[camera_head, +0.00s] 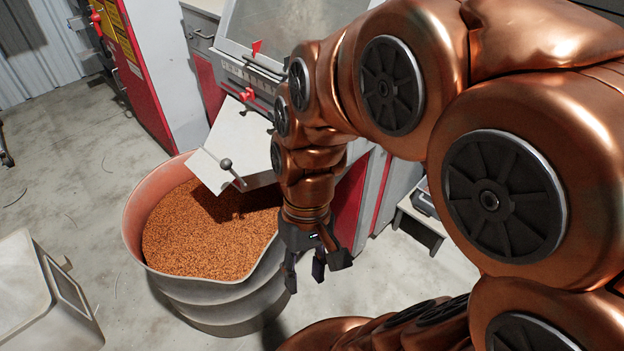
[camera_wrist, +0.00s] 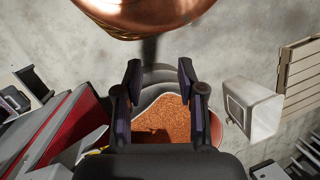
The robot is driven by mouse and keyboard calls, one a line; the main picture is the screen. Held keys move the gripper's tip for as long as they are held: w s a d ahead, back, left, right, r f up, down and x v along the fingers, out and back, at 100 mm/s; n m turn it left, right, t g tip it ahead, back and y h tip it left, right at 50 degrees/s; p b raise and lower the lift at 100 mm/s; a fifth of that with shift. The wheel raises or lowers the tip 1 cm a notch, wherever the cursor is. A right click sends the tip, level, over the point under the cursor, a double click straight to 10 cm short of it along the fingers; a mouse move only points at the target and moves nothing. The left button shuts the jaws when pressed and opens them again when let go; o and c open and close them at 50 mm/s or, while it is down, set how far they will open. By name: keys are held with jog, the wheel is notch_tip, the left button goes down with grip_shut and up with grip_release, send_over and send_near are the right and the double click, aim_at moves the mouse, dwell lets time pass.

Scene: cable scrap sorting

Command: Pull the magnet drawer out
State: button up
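A pale metal chute (camera_head: 226,147) slopes down from the red and grey machine over a tub of orange granules. A dark ball-ended handle (camera_head: 231,171) stands out near the chute's lower edge. It may belong to the magnet drawer, but I cannot tell for sure. My gripper (camera_head: 305,276) hangs to the right of the handle, beside the tub's right rim, pointing down. In the wrist view my gripper (camera_wrist: 160,78) has its fingers spread with nothing between them. My gripper is apart from the handle. My arm hides part of the machine.
The ribbed tub (camera_head: 133,215) stands on the concrete floor below the chute. A pale bin (camera_head: 45,300) stands at the lower left. A small grey stand (camera_head: 420,218) is at the right. The floor at left is mostly clear.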

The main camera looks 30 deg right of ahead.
jog(key=w+d+f+m+t+y+b, duration=0.25)
jog(key=w+f+y, duration=0.2)
jog(key=w, duration=0.55)
jog(key=w+d+f+m+t+y+b, duration=0.1)
jog(key=w+d+f+m+t+y, duration=0.25)
jog(key=w, duration=0.75)
jog(key=w+d+f+m+t+b, duration=0.1)
jog(key=w+d+f+m+t, duration=0.15)
jog(key=d+f, duration=0.4)
jog(key=w+d+f+m+t+b, duration=0.1)
jog(key=w+d+f+t, duration=0.25)
jog(key=d, duration=0.65)
jog(key=w+d+f+m+t+b, duration=0.15)
jog(key=d+f+t, duration=0.3)
jog(key=d, duration=0.45)
jog(key=shift+g+h, duration=0.3)
jog(key=shift+g, duration=0.15)
jog(key=shift+p+x, duration=1.1)
jog(key=shift+x, duration=2.85)
jog(key=shift+f, duration=0.2)
grip_shut()
